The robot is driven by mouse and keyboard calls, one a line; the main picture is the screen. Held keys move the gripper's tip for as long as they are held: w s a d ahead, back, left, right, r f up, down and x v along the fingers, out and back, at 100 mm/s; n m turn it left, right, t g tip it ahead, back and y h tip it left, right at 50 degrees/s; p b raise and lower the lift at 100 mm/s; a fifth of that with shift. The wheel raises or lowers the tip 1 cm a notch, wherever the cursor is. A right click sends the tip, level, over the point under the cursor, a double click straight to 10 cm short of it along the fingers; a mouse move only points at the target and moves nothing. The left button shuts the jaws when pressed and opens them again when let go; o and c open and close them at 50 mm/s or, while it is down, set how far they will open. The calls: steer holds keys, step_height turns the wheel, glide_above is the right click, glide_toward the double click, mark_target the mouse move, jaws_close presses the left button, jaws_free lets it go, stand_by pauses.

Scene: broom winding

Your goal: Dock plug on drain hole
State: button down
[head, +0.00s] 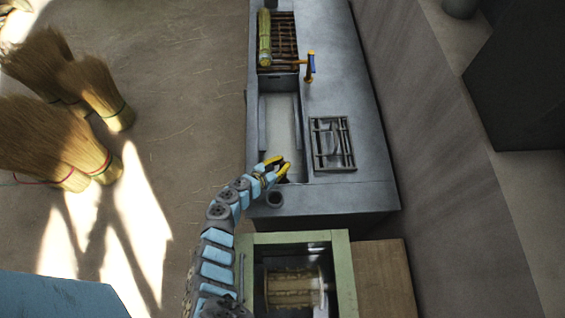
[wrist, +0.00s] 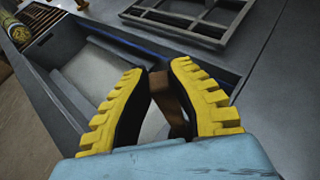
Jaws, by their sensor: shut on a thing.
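My gripper (head: 280,165) is over the near end of the grey sink basin (head: 265,120). In the wrist view its yellow fingers (wrist: 160,78) are closed around a dark brown piece (wrist: 165,92), which appears to be the plug. The fingers hide part of it, and its lower end is hard to make out. In the wrist view the basin's pale floor (wrist: 100,72) shows beyond the fingers. I cannot make out the drain hole in either view. In the head view the fingers hide the held piece.
A metal rack (head: 332,144) lies right of the basin. A tap (head: 309,68) and a slatted grate (head: 285,40) with a straw bundle (head: 264,38) are at the far end. Brooms (head: 50,140) stand left.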

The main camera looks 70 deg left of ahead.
stand_by(0.4)
steer(key=shift+f+b, duration=0.55)
steer(key=shift+b, duration=0.35)
steer(key=c, duration=1.4)
jaws_free()
steer(key=b+v, duration=0.1)
steer(key=v, duration=1)
